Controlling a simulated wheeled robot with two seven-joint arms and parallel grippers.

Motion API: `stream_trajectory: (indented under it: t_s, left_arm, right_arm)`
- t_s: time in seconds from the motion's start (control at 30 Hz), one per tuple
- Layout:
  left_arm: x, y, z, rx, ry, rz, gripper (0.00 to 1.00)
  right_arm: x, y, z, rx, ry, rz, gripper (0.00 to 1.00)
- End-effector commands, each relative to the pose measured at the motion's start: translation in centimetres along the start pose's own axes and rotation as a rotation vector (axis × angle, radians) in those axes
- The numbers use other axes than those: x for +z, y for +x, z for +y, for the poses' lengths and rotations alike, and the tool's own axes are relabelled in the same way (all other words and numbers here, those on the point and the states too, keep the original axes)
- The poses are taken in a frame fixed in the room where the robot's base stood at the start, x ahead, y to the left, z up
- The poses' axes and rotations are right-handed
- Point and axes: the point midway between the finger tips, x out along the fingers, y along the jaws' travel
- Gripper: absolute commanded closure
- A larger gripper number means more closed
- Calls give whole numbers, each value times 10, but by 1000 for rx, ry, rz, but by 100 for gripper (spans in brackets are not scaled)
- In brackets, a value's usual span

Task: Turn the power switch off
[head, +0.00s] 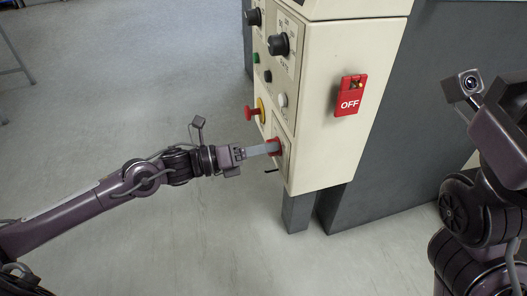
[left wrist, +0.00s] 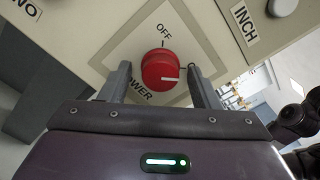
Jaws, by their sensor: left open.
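The red power switch knob (left wrist: 160,68) sits on a square plate on the cream control panel, with "OFF" printed above it and a partly hidden "POWER" label below. Its white pointer line points to the right in the left wrist view, away from the OFF mark. In the head view the knob (head: 274,144) is low on the panel, partly hidden by my left gripper (head: 272,149). My left gripper (left wrist: 161,85) is open, one finger on each side of the knob; contact cannot be told. My right arm shows at the right edge of the head view, its fingers out of sight.
The cream control box (head: 333,110) carries a red emergency button (head: 251,113) above the switch, plus black knobs and small buttons. Grey machine body (head: 400,150) stands behind. The floor left of the box is clear.

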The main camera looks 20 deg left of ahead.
Motion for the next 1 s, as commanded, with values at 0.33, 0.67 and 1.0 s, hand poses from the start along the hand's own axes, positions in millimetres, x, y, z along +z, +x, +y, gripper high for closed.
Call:
stream_trajectory:
  t_s: [0.33,0.67,1.0]
  left_arm:
    - [0,3,0,0,-1,1,45]
    - [0,3,0,0,-1,1,88]
    - [2,3,-1,2,-52,1,88]
  right_arm:
    - [0,1,0,0,-2,1,45]
    - [0,1,0,-1,-2,1,45]
    - [0,7,0,-2,5,5,45]
